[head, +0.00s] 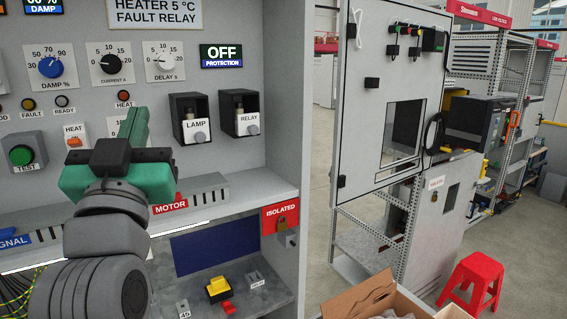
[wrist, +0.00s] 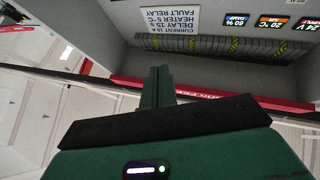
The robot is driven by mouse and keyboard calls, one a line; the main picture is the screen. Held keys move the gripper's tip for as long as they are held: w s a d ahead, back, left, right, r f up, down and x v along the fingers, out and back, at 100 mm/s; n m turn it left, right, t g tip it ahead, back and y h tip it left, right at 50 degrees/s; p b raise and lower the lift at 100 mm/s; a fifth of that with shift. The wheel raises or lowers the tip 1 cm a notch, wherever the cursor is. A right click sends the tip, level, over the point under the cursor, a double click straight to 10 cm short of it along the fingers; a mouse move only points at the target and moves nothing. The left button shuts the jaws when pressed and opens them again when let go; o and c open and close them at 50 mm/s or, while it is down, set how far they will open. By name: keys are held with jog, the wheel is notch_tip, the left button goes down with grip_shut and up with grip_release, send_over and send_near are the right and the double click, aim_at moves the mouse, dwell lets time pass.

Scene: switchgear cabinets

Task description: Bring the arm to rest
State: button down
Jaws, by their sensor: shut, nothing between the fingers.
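My gripper (head: 133,128) is green with a black band and stands in front of the cabinet panel in the head view, fingers up. Its fingers are together and hold nothing. In the wrist view the closed fingers (wrist: 158,88) point toward the cabinet's upper part, which appears upside down. My grey arm curves up from the lower left of the head view. The gripper hides part of the panel near the HEAT switch (head: 75,137). I cannot tell whether it touches the panel.
The panel carries knobs such as DELAY (head: 166,62), and LAMP (head: 195,125) and RELAY (head: 246,117) units. A ledge (head: 235,190) runs below. A yellow switch (head: 218,289) lies on the lower shelf. Right are an open cabinet door (head: 365,150), a red stool (head: 473,283) and a cardboard box (head: 365,297).

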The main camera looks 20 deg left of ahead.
jog(key=s+d+f+m+t+h+p, duration=0.1)
jog(key=d+h, duration=0.3)
jog(key=d, duration=0.7)
jog(key=s+d+f+m+t+h, duration=0.1)
jog(key=s+d+m+t+h, duration=0.1)
jog(key=d, duration=1)
jog(key=s+d+f+m+t+h+p, duration=0.1)
jog(key=s+d+m+h, duration=0.2)
jog(key=d+h, duration=0.4)
jog(key=s+d, duration=0.1)
jog(key=d, duration=0.3)
jog(key=shift+s+d+p, duration=0.2)
jog(key=shift+s+p, duration=0.05)
jog(key=shift+p, duration=0.05)
jog(key=shift+r, duration=0.1)
